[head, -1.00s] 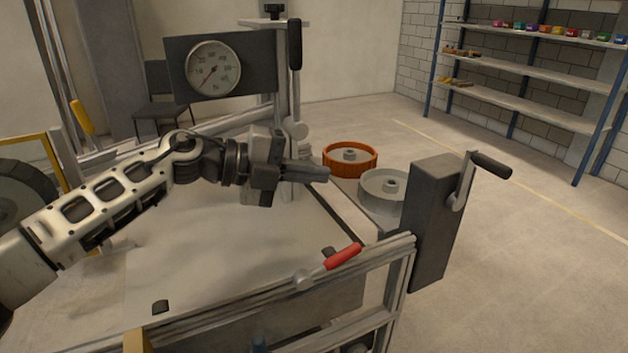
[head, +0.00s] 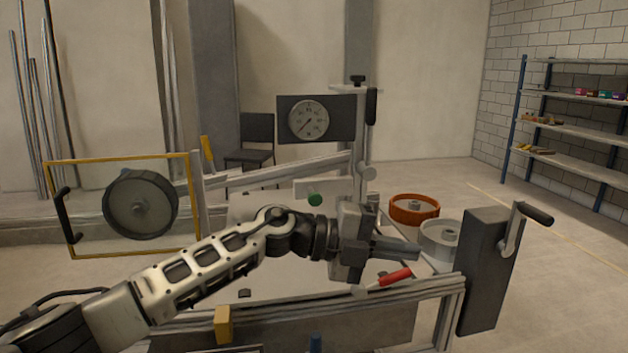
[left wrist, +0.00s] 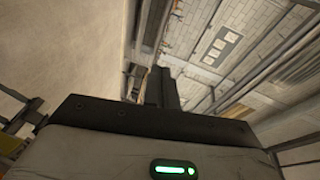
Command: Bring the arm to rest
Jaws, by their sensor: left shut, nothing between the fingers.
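My left arm reaches in from the lower left of the head view. Its gripper (head: 396,249) is above the right part of the sandbed (head: 285,285), its fingers together and empty, pointing right. The gripper body hides part of the bed behind it. In the left wrist view the closed fingers (left wrist: 161,88) point away from the camera, with nothing between them. My right gripper is in neither view.
A red-handled lever (head: 394,277) is just below the fingers. To the right are an orange wheel (head: 414,210), a grey wheel (head: 440,240) and a dark box with a crank (head: 484,270). A dial gauge (head: 309,120) stands behind. A yellow-framed wheel guard (head: 120,160) is at left.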

